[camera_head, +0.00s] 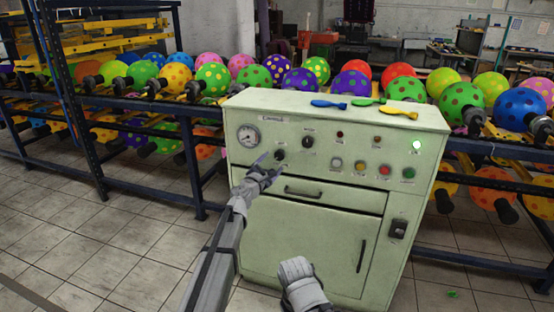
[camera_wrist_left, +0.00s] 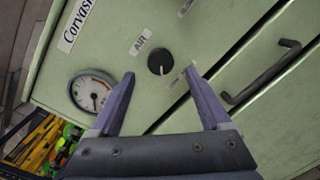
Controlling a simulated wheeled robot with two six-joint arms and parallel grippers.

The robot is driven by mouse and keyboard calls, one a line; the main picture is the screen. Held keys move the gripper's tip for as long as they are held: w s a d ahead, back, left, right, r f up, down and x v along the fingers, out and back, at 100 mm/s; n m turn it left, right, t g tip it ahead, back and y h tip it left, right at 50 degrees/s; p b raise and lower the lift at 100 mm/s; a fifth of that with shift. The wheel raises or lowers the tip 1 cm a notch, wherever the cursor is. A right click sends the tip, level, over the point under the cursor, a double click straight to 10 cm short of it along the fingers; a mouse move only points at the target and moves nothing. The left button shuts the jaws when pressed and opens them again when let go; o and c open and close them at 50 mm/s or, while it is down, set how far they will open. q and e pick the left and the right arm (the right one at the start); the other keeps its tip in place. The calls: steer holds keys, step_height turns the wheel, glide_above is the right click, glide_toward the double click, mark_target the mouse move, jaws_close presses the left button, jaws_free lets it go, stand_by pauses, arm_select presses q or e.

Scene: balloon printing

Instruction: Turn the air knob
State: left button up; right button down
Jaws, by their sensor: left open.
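The air knob (camera_wrist_left: 161,61) is a round black knob with a light pointer line, below an "AIR" label on the pale green machine's panel. It also shows in the head view (camera_head: 280,155), right of the gauge. My left gripper (camera_head: 268,165) is open and empty in front of the panel, close to the knob. In the left wrist view, the knob lies beyond and between the two fingertips (camera_wrist_left: 158,76), apart from both. My right gripper (camera_head: 297,272) is low in front of the machine's cabinet door; its jaws cannot be made out.
A pressure gauge (camera_head: 248,136) sits left of the knob, another black knob (camera_head: 308,141) to its right. A drawer handle (camera_head: 304,192) is below. Several coloured buttons are on the right. Deflated balloons lie on the machine's top. Racks of dotted balloons (camera_head: 355,85) stand behind.

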mark_target(279, 156)
arm_select(q)
steer(key=x, duration=0.5)
steer(key=shift+s, duration=0.1)
jaws_close()
stand_by(0.5)
